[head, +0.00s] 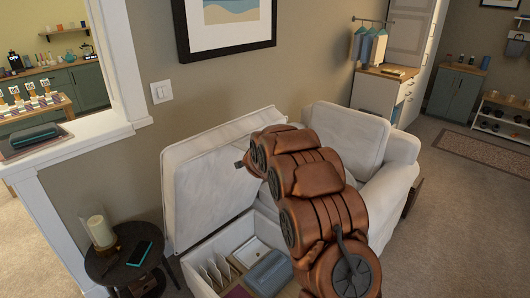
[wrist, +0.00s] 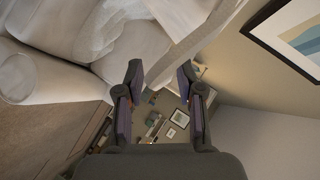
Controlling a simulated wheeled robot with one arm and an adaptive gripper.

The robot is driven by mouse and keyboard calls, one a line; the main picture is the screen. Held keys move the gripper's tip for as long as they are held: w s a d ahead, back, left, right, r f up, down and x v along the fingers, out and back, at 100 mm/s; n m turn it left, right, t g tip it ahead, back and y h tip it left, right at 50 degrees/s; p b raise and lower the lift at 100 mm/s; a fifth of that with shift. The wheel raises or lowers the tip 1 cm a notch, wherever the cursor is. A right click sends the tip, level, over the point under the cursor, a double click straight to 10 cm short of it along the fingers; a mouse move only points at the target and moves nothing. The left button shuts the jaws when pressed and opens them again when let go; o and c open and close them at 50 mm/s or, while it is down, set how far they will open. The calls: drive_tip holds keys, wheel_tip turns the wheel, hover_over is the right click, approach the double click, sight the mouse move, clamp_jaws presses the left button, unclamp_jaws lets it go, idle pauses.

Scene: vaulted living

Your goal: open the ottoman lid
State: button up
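The ottoman lid (head: 208,185) is a white padded panel. It stands raised and tilted back near the wall in the head view. Below it the white ottoman box (head: 203,280) is open at the top and its inside shows. My arm reaches across the right part of the lid and hides some of it. My gripper is mostly hidden behind my arm in the head view. In the wrist view my gripper (wrist: 160,75) has its two fingers apart. A pale edge, perhaps the lid's, runs just beyond and between the fingertips; I cannot tell if they touch it.
Files, a grey case (head: 268,272) and a white box lie inside the ottoman. A round dark side table (head: 118,268) with a candle and a phone stands at left. A white armchair (head: 398,165) is behind my arm.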

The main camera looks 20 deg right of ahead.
drive_tip(key=v, duration=1.2)
idle(0.5)
drive_tip(key=s+a+r+n+g+y, duration=0.1)
drive_tip(key=s+a+n+g+y, duration=0.1)
drive_tip(key=s+a+n+y, duration=0.45)
drive_tip(key=s+a+n+g+y, duration=0.1)
drive_tip(key=s+a+n+g, duration=0.25)
drive_tip(key=s+a, duration=0.65)
drive_tip(key=s+d+n+g, duration=0.2)
drive_tip(key=s, duration=1)
drive_tip(key=s+d+f+n+g+h, duration=0.1)
drive_tip(key=s+d+n+g, duration=0.1)
drive_tip(key=s, duration=1.1)
drive_tip(key=s+d+n+g+h, duration=0.1)
drive_tip(key=s+d+n+g, duration=0.1)
drive_tip(key=s, duration=1)
drive_tip(key=shift+s+d+f+n+g, duration=0.3)
drive_tip(key=shift+n+g, duration=0.6)
drive_tip(key=shift+g, duration=0.25)
